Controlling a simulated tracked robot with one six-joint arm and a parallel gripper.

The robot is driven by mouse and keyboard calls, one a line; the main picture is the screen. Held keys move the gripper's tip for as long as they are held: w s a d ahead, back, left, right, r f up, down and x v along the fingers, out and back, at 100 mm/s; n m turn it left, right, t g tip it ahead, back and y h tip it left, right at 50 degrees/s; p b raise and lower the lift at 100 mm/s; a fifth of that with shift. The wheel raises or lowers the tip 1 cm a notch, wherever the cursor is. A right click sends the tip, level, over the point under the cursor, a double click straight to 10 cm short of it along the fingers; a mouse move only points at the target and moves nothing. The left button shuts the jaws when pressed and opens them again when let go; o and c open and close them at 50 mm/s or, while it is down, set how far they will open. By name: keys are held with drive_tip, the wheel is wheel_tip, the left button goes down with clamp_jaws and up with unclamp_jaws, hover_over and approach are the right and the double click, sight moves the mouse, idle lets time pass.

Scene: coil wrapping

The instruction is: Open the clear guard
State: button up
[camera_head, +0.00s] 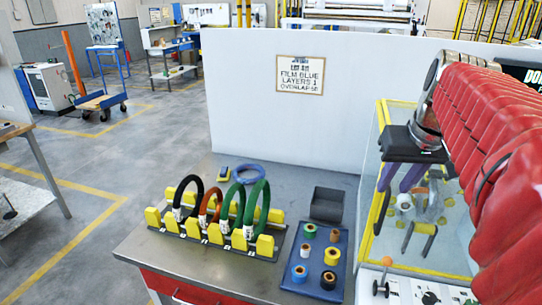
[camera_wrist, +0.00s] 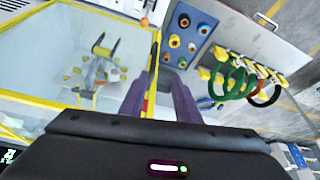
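The clear guard (camera_head: 372,215) is a transparent box with a yellow frame at the right of the head view. It stands over the wrapping machine and looks closed. In the wrist view its clear panel (camera_wrist: 50,45) fills the left side. My gripper (camera_head: 399,183) is at the guard's near-left upper part, pointing down. Its two purple fingers are apart with nothing gripped. In the wrist view the guard's yellow edge shows between the fingers of my gripper (camera_wrist: 160,82). I cannot tell whether they touch it. Machine parts (camera_head: 425,228) show through the panel.
A blue tray (camera_head: 317,232) of tape rolls and a dark bin (camera_head: 327,203) sit left of the guard. A rack (camera_head: 165,218) holds several coils. An orange-knobbed lever (camera_head: 387,261) stands in front of the guard. A white partition (camera_head: 270,130) rises behind the table.

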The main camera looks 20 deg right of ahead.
sight(385, 208)
drive_tip(key=shift+s+d, duration=0.4)
drive_tip(key=shift+d, duration=0.25)
drive_tip(key=shift+f, duration=0.1)
drive_tip(key=x, duration=1.3)
drive_tip(key=shift+w+f, duration=0.15)
drive_tip(key=shift+f, duration=0.1)
drive_tip(key=shift+c, duration=0.2)
clamp_jaws()
